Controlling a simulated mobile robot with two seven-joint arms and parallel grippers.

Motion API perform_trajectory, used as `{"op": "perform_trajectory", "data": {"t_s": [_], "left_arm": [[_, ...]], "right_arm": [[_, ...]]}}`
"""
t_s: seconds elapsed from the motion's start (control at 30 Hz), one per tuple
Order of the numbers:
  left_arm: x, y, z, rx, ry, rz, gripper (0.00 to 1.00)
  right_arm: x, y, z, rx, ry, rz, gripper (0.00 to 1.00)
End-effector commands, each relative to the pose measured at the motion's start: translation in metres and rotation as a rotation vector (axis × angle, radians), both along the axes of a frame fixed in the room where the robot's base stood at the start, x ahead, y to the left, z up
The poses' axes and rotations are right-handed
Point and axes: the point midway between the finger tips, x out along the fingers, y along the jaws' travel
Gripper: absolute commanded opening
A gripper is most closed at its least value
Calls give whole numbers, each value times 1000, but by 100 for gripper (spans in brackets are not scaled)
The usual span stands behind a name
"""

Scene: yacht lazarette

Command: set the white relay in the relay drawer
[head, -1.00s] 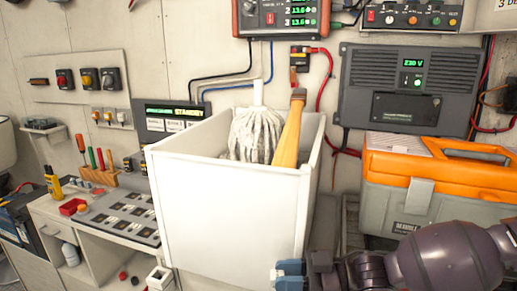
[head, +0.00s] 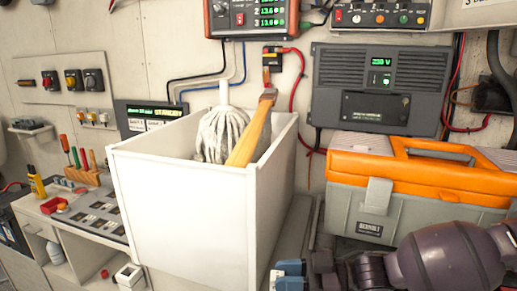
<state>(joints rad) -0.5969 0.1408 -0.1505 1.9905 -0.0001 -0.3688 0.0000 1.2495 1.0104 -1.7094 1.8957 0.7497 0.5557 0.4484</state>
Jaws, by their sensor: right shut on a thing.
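My right gripper (head: 289,272) is at the bottom edge, right of the white bin's lower part, its blue fingertips pointing left. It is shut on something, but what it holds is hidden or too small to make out. A small white block with a dark top (head: 130,275) shows at the bottom left, apart from the gripper; I cannot tell whether it is the white relay. My left gripper is not in view.
A tall white bin (head: 190,220) with a mop and a wooden handle stands mid-view and hides what is behind it. An orange and grey toolbox (head: 400,216) stands at right, behind my arm. A bench with a slotted panel (head: 102,215) lies at left.

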Motion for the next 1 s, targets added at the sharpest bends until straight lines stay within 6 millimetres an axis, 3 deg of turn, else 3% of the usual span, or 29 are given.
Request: {"op": "perform_trajectory", "data": {"t_s": [0.07, 0.27, 0.63, 0.8, 1.0], "left_arm": [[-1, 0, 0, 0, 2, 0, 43], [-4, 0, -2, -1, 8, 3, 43], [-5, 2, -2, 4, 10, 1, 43], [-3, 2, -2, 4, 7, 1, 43], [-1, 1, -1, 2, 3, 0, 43]], "right_arm": [[0, 0, 0, 0, 0, 0, 6], [-22, 28, -11, 4, 4, 36, 6], [-72, 98, -14, 8, 6, 14, 6], [-75, 115, -1, 10, 7, -101, 6], [-61, 109, 12, 8, 8, -305, 6]]}}
